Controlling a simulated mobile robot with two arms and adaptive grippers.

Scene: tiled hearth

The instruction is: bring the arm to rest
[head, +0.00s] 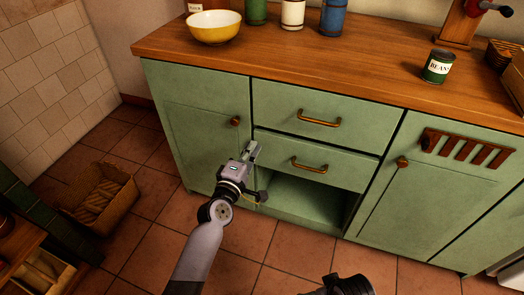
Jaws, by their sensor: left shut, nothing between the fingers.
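My left gripper (253,151) is shut and empty. Its arm reaches up from the bottom of the head view, and its fingertips are in front of the green cabinet (203,145). They show against the left end of the drawers, left of the lower drawer's handle (309,165). I cannot tell whether they touch the cabinet front. A dark part, likely of my right arm, shows at the bottom edge; I see no right fingers.
The wooden counter (330,65) bears a yellow bowl (214,28), several canisters and a beans can (438,67). An open compartment (305,200) lies under the lower drawer (340,173). A basket (100,198) stands on the floor at left. Tiled floor (160,240) is clear in front.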

